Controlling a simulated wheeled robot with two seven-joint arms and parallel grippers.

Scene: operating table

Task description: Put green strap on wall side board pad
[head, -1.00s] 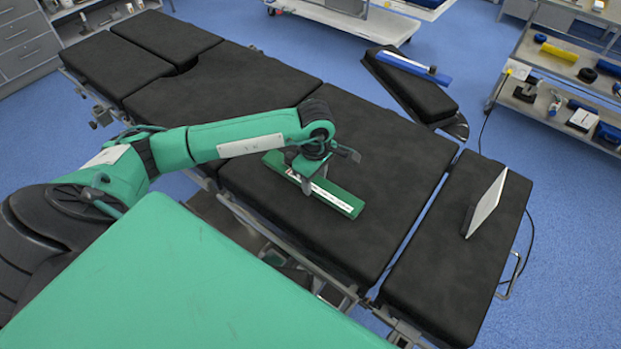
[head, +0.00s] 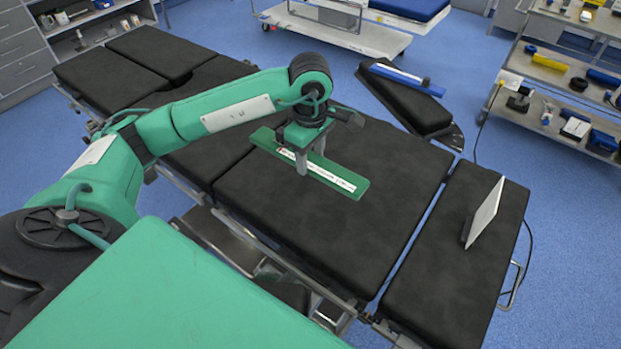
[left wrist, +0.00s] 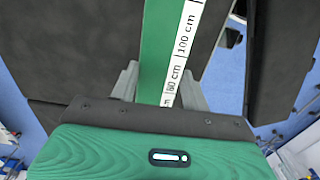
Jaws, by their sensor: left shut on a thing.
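The green strap (head: 345,178) is a long flat green bar with a white printed scale along one edge. My left gripper (head: 309,160) is shut on it near its middle, with a finger on each side. The strap seems raised a little over the black table pad (head: 380,220); the gap is hard to judge. In the left wrist view the strap (left wrist: 153,50) runs away between the fingers. A black side board pad (head: 415,107) juts out at the table's far side, carrying a blue strap (head: 397,72). My right gripper is not in view.
A thin white panel (head: 484,212) stands tilted on the right end section of the table. A shelf cart (head: 560,70) with tools stands at the upper right. A white trolley (head: 335,35) stands behind. The table top between strap and side board is clear.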

